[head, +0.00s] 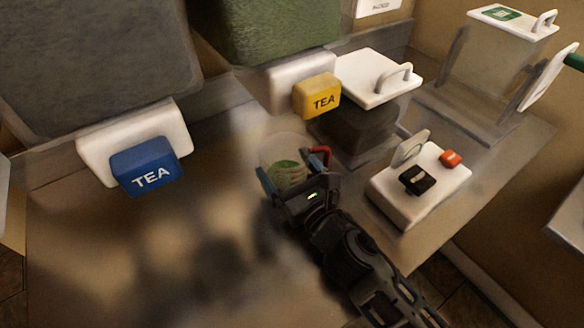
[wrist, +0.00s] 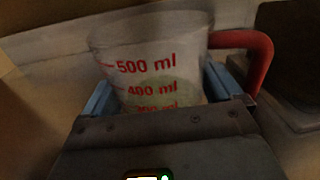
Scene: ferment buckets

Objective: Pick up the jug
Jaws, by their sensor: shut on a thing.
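The jug (wrist: 150,65) is a clear measuring jug with red volume marks and a red handle (wrist: 255,55) on its right in the wrist view. In the head view the jug (head: 284,156) is in the middle, below the yellow TEA tap. My gripper (head: 290,184) is shut on the jug, with its blue fingers on either side of the body in the wrist view (wrist: 160,98). The jug looks upright. Something green shows in or through it. I cannot tell whether its base touches the counter.
A blue TEA tap (head: 150,172) is at the left and a yellow TEA tap (head: 317,97) is just behind the jug. A white-lidded dark container (head: 352,135) and a white box with a black switch and red button (head: 422,190) stand to the right. The counter's left front (head: 100,260) is clear.

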